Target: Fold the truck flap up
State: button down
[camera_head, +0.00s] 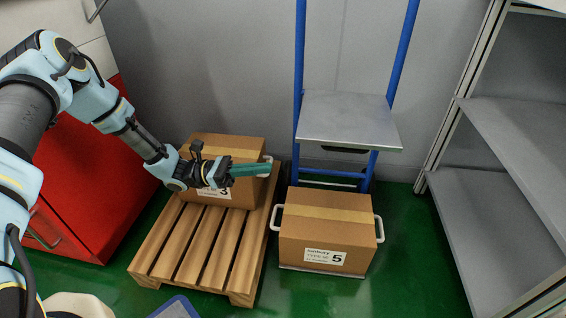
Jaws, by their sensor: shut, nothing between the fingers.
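A hand truck with a blue tube frame (299,60) stands upright against the grey wall. Its grey metal flap (348,118) sticks out from the frame roughly level, with a dark part under its front edge. My gripper (270,168) is left of the truck and lower in the picture than the flap. Its teal fingers point right, are shut and look empty. They are apart from the flap and in front of the box marked 3 (225,146), hiding part of it.
The box marked 3 stands on a wooden pallet (190,245). A box marked 5 (326,235) with white side handles stands in front of the truck. Grey shelves (500,205) are at right, a red cabinet (85,190) at left. Green floor shows between the box and shelves.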

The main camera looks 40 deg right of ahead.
jog(key=s+d+r+b, duration=0.2)
jog(key=s+d+r, duration=0.3)
jog(key=s+r, duration=0.1)
jog(key=shift+s+d+r, duration=0.2)
jog(key=shift+s+d, duration=0.1)
jog(key=shift+s, duration=0.5)
jog(key=shift+r, duration=0.1)
